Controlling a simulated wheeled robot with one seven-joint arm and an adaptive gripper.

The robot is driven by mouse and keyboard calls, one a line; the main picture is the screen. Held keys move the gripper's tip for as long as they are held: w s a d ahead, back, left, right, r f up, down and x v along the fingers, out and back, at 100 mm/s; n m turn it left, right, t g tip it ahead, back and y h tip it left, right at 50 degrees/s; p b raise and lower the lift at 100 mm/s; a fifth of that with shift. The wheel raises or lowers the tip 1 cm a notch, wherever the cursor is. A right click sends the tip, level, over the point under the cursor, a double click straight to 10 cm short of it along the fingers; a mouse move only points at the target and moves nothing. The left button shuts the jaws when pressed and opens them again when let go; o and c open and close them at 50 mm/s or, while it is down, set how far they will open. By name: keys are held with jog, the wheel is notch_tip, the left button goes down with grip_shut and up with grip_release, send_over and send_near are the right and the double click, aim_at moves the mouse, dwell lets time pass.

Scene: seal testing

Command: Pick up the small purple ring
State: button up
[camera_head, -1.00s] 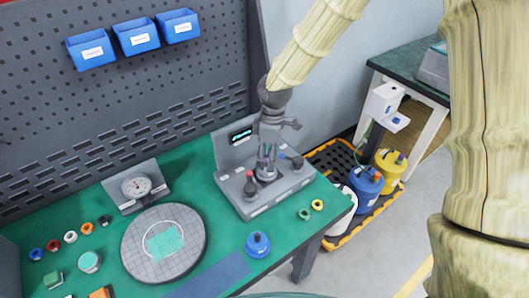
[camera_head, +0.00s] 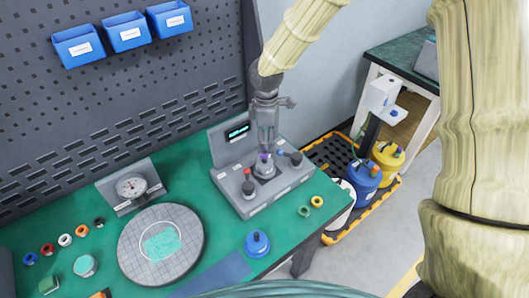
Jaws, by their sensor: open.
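A small purple ring (camera_head: 265,157) appears to sit on the central post of the grey test fixture (camera_head: 290,190), on the green bench. It is only a few pixels wide, and its edges are hard to make out. My gripper (camera_head: 264,148) is open and points down just above the purple ring, close to the post. From this view I cannot tell whether the fingertips touch the ring or hang slightly clear of it.
The fixture has a display (camera_head: 238,132) behind and a red-topped knob (camera_head: 248,188) at left. A green ring (camera_head: 304,211) and yellow ring (camera_head: 317,202) lie to its right.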

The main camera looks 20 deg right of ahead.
aim_at(266, 154)
jog(key=shift+w+f+p, duration=0.1)
jog(key=shift+f+p, duration=1.1)
jog(key=shift+f, duration=1.35)
jog(key=shift+c, duration=0.4)
jog(key=c, duration=0.8)
jog(key=shift+r, duration=0.1)
